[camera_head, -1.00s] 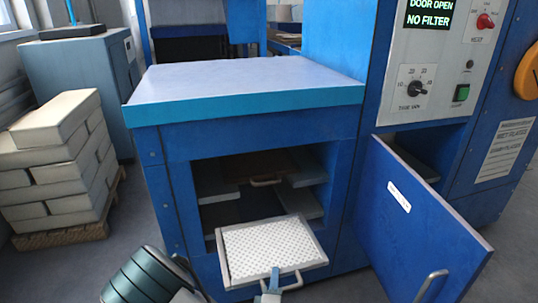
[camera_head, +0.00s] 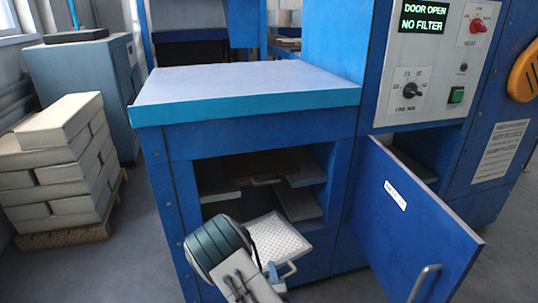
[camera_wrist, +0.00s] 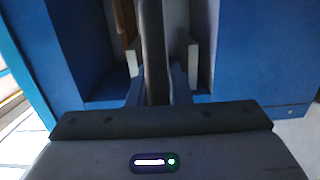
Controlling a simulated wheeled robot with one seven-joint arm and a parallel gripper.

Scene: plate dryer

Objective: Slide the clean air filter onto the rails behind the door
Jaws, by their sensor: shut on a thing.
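The clean air filter (camera_head: 278,238) is a pale perforated panel with a light frame and a metal handle (camera_head: 288,270) at its near edge. My gripper (camera_head: 274,272) is shut on it at the handle. The filter is in front of the lower part of the cabinet opening, tilted in the picture; my arm covers its left part. Pale ledges (camera_head: 299,204), apparently the rails, line the inside walls. I cannot tell whether the filter touches them. The blue door (camera_head: 415,215) stands open on the right. In the wrist view, a dark upright strip (camera_wrist: 154,50), probably the filter's edge, stands between my fingers.
A brown panel with a handle (camera_head: 266,182) sits higher inside the opening. The display (camera_head: 424,19) reads "DOOR OPEN NO FILTER". A stack of pale blocks (camera_head: 55,165) stands on a pallet at left. Floor between stack and cabinet is clear.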

